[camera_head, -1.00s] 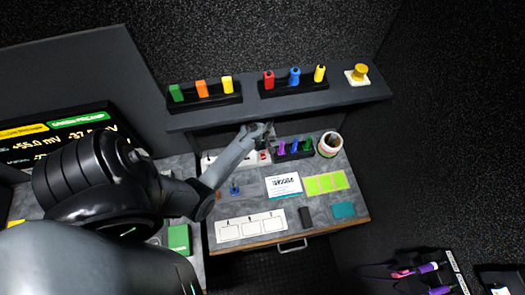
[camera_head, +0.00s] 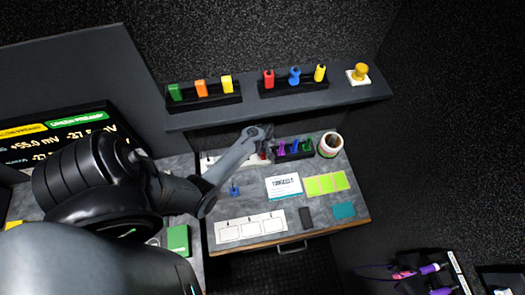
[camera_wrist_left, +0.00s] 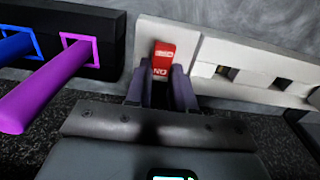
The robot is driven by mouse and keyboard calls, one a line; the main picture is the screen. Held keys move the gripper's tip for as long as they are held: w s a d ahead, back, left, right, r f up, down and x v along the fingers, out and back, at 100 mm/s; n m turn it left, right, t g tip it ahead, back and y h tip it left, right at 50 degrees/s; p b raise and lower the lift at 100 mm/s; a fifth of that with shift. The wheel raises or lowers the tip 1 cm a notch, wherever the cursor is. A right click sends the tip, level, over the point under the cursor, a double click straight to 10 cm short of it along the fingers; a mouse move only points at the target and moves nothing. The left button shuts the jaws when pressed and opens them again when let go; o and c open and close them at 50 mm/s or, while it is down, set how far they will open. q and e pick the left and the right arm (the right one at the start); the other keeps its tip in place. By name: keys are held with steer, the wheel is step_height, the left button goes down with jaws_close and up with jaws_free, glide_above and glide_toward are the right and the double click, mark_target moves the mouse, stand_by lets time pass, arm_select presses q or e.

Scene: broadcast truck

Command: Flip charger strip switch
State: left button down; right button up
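The white charger strip (camera_head: 236,161) lies along the back of the grey desk in the head view, partly behind my left arm. It also shows in the left wrist view (camera_wrist_left: 222,60). Its red rocker switch (camera_wrist_left: 163,58) carries white lettering and sits near one end of the strip. My left gripper (camera_head: 265,146) is over that end. In the wrist view its two fingers (camera_wrist_left: 162,80) stand apart, with the switch lined up with the gap between their tips. I cannot tell whether the tips touch the switch. My right gripper is not in view.
A black rack with purple and green sticks (camera_head: 295,151) stands beside the strip. A round tub (camera_head: 330,145) is farther right. A shelf (camera_head: 250,112) with coloured packs overhangs behind. Cards and yellow-green notes (camera_head: 327,183) lie in front.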

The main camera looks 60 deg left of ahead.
arm_select(q)
steer(key=shift+s+d+r+t+y+p, duration=0.1)
steer(key=shift+d+r+t+y+p, duration=0.05)
steer(key=shift+y+p, duration=0.55)
steer(key=shift+s+d+r+t+y+p, duration=0.15)
steer(key=shift+y+p, duration=0.25)
steer(key=shift+p, duration=0.45)
steer(key=shift+w+d+f+y+p, duration=0.15)
steer(key=shift+y+p, duration=0.25)
steer(key=shift+y, duration=0.2)
steer(key=c, duration=1.2)
jaws_free()
steer(key=shift+c, duration=0.2)
